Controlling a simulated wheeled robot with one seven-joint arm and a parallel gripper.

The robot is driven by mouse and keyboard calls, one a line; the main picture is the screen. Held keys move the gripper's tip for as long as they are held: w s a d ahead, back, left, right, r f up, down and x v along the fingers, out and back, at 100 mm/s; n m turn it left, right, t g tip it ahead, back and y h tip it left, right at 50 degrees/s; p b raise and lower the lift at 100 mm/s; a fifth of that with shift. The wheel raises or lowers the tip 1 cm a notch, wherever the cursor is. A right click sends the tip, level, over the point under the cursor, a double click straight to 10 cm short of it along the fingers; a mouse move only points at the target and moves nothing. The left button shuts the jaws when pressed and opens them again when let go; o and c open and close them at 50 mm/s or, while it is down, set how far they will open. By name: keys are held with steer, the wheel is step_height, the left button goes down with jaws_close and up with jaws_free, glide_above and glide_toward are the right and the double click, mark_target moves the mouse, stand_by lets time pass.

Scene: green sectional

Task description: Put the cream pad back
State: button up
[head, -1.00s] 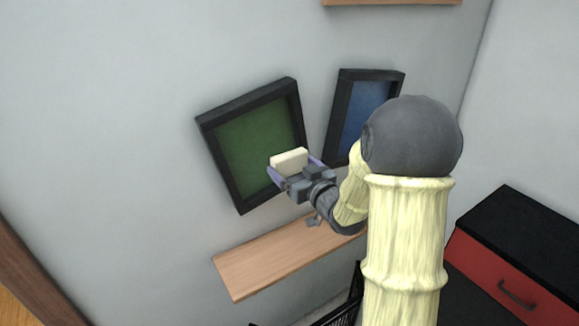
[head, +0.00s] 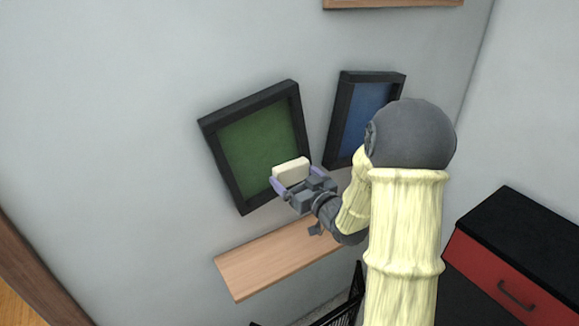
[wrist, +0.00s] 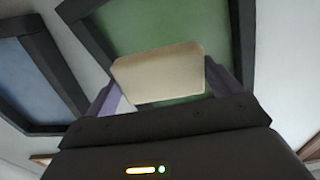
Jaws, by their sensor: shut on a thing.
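The cream pad (head: 291,170) is a small pale block held between the purple fingers of my gripper (head: 292,182). In the head view it is in front of the lower right part of a black-framed green panel (head: 245,150) on the wall. In the wrist view the cream pad (wrist: 158,73) is large in the middle, with a purple finger at each side and the green panel (wrist: 150,25) behind it. My gripper is shut on the pad. I cannot tell whether the pad touches the panel.
A black-framed blue panel (head: 362,120) hangs to the right of the green one. A wooden shelf (head: 270,265) is below, and another shelf (head: 390,3) is at the top. A red and black drawer unit (head: 500,270) stands at lower right. A black rack (head: 345,305) is below.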

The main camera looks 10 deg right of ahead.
steer(key=s+a+f+m+t+h+p, duration=0.1)
steer(key=s+f+h+p, duration=0.4)
steer(key=f+p, duration=0.7)
steer(key=a+m+p, duration=0.1)
steer(key=m+p, duration=0.1)
steer(key=p, duration=0.3)
steer(key=shift+m+h, duration=0.4)
